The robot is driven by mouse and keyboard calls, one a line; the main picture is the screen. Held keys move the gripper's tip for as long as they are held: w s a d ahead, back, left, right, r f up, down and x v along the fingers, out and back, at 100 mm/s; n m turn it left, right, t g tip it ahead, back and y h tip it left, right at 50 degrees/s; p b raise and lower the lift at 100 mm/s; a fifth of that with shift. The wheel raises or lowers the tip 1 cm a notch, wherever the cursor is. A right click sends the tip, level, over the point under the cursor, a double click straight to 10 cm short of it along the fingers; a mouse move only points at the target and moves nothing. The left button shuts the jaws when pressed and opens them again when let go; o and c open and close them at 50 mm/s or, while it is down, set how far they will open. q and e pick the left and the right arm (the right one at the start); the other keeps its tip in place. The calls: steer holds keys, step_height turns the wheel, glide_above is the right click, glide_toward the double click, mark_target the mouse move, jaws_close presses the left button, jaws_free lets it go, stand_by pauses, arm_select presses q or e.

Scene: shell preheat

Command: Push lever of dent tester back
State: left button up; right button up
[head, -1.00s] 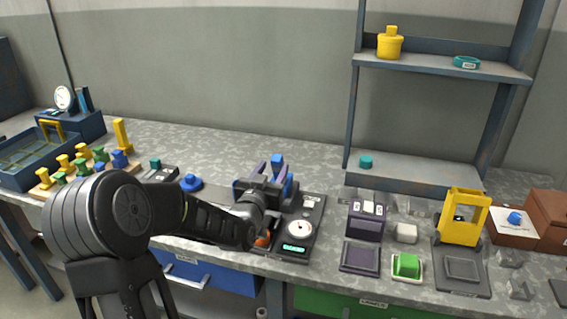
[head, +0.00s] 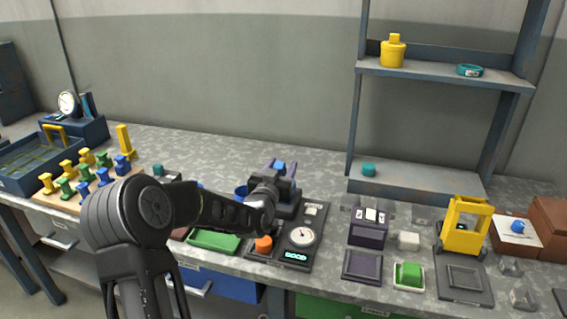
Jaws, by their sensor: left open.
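The dent tester (head: 312,222) is a dark device on the bench with a round white dial (head: 303,236) and a lit display (head: 296,255) that seems to read GOOD. An orange part (head: 264,244) sits at its front left. My left gripper (head: 281,164) is over the back of the tester, fingers pointing away and apart. The blue end of the lever (head: 281,166) shows between or just beyond the fingers. The lever's lower part is hidden by my gripper, and contact cannot be made out. My right gripper is not in view.
A green tray (head: 213,241) lies left of the tester, beneath my left arm. A dark purple box (head: 368,228), a green block (head: 408,275) and a yellow frame (head: 465,225) stand to the right. A shelf (head: 440,72) rises behind. The bench behind the tester is mostly clear.

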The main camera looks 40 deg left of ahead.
arm_select(q)
steer(key=shift+w+a, duration=0.15)
steer(key=shift+w, duration=0.5)
jaws_close()
stand_by(1.0)
